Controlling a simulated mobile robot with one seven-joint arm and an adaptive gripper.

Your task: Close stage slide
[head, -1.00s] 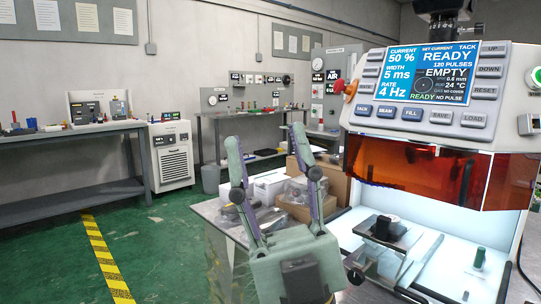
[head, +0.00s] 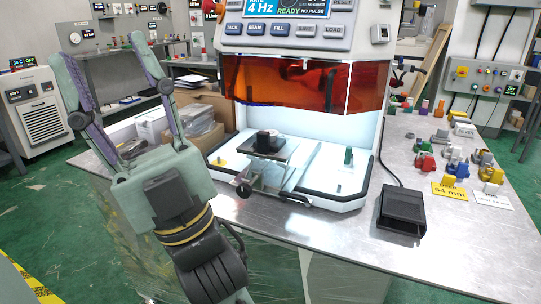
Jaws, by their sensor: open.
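The stage slide (head: 272,156) is a metal plate in the lit chamber of the welding machine (head: 290,38). A dark round part (head: 265,141) sits on top of it. A black knob (head: 243,190) shows at its front left, near the chamber's front edge. The slide looks pulled toward the front; how far it sits on its rail (head: 302,166) I cannot tell. My gripper (head: 101,49) is open and empty, with its fingers pointing up. It is left of the machine and apart from the slide.
An orange shield (head: 300,84) hangs above the chamber opening. A small green post (head: 348,156) stands inside at right. A black pedal (head: 402,211) and several coloured parts (head: 455,165) are on the metal table (head: 300,226) to the right. Cardboard boxes (head: 205,100) stand behind my gripper.

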